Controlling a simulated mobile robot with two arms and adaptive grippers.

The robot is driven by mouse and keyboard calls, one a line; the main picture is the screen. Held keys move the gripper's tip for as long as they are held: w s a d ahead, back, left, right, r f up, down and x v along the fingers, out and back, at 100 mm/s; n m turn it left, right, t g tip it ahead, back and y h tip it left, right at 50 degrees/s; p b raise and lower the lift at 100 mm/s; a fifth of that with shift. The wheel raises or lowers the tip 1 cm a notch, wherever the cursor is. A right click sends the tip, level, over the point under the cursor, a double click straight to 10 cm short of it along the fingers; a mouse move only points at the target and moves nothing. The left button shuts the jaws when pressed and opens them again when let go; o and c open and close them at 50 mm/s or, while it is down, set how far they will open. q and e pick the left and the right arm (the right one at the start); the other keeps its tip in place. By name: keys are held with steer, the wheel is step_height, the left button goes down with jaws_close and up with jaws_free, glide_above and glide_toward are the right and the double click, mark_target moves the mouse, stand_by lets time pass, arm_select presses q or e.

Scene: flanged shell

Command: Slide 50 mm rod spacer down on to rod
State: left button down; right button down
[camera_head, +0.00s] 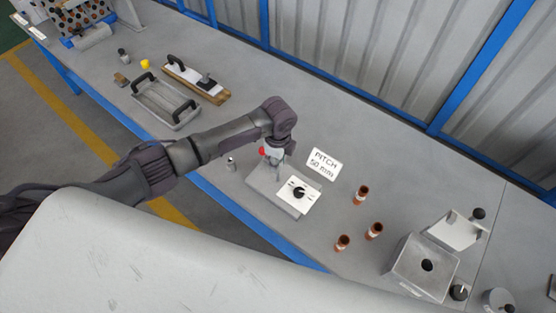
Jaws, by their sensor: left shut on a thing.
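My left gripper (274,158) points down over the left back part of a grey base plate (262,184). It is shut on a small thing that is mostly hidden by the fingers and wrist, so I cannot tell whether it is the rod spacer. A rod under the gripper cannot be made out either. A small red part (262,151) shows just left of the gripper. A white plate with a black knob (299,193) lies on the front right part of the base. My right gripper is out of view.
A "PITCH 50 mm" card (322,164) lies behind the base. Three copper-coloured tubes (361,195) stand to the right, before a metal box (421,267). A small metal cylinder (231,164) stands left of the base. A handled tray (165,103) lies further left.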

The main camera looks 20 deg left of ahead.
mark_target(278, 180)
arm_select(q)
steer(key=shift+f+b, duration=2.9)
steer(key=shift+f, duration=1.25)
steer(key=c, duration=0.8)
jaws_free()
steer(key=shift+r, duration=0.15)
step_height(278, 180, up, 12)
steer(key=shift+f, duration=0.1)
